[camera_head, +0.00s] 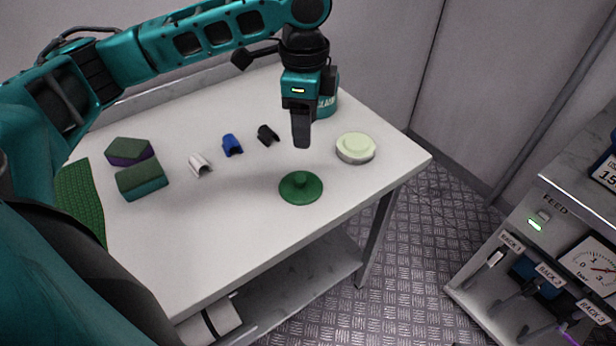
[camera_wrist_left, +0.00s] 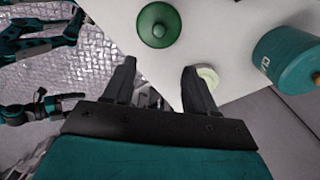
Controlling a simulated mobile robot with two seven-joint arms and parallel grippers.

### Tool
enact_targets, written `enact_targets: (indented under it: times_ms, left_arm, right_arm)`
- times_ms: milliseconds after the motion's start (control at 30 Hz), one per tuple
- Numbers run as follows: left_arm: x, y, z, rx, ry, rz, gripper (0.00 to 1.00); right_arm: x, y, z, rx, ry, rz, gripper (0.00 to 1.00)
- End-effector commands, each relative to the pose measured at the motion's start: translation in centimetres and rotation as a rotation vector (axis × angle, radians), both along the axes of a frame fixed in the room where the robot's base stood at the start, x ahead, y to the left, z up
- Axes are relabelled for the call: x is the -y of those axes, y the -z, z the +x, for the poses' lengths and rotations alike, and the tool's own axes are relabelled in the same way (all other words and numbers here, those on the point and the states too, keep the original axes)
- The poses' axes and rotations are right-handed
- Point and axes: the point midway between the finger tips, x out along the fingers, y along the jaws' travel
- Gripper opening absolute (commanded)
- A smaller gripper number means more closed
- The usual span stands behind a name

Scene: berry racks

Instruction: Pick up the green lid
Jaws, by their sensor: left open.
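The green lid (camera_head: 301,188) is a round disc with a knob in the middle. It lies flat near the front right part of the white table (camera_head: 225,235). In the left wrist view the lid (camera_wrist_left: 161,25) is at the top, beyond the fingertips and a little to their left. My left gripper (camera_head: 302,142) hangs fingers down above the table, higher than the lid and behind it, not touching it. In the left wrist view the two fingers of my left gripper (camera_wrist_left: 156,75) stand apart with nothing between them.
A pale round-topped container (camera_head: 355,148) stands right of the lid. A teal canister (camera_head: 327,104) stands behind my gripper. Black (camera_head: 268,135), blue (camera_head: 232,145) and white (camera_head: 201,165) clips and green blocks (camera_head: 142,181) lie to the left. A rack panel (camera_head: 545,262) is at the right.

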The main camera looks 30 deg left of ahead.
Motion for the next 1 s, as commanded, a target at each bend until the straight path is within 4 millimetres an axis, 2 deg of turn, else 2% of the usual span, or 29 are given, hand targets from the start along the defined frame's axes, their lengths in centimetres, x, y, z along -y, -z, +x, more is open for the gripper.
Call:
enact_targets:
  times_ms: [67,400,633,833,1000]
  left_arm:
    - [-0.2,0.6,-0.2,-0.009,0.001,0.007,0.57]
    - [-0.2,6.5,-0.2,-0.008,0.001,0.005,0.57]
    - [-0.4,8.2,-0.3,-0.005,0.000,0.005,0.57]
    - [-0.8,11.3,-0.8,-0.006,0.000,0.005,0.57]
    - [-0.7,12.6,-0.8,-0.004,0.001,0.005,0.57]
  right_arm:
    - [0.0,0.2,0.0,-0.001,0.000,0.000,0.93]
    - [0.0,1.4,-0.3,-0.006,0.000,0.000,0.93]
    - [0.0,1.7,-0.3,-0.007,0.000,0.000,0.93]
    - [0.0,2.4,-0.3,-0.007,0.000,0.000,0.93]
    - [0.0,2.5,-0.3,-0.007,0.000,0.000,0.93]
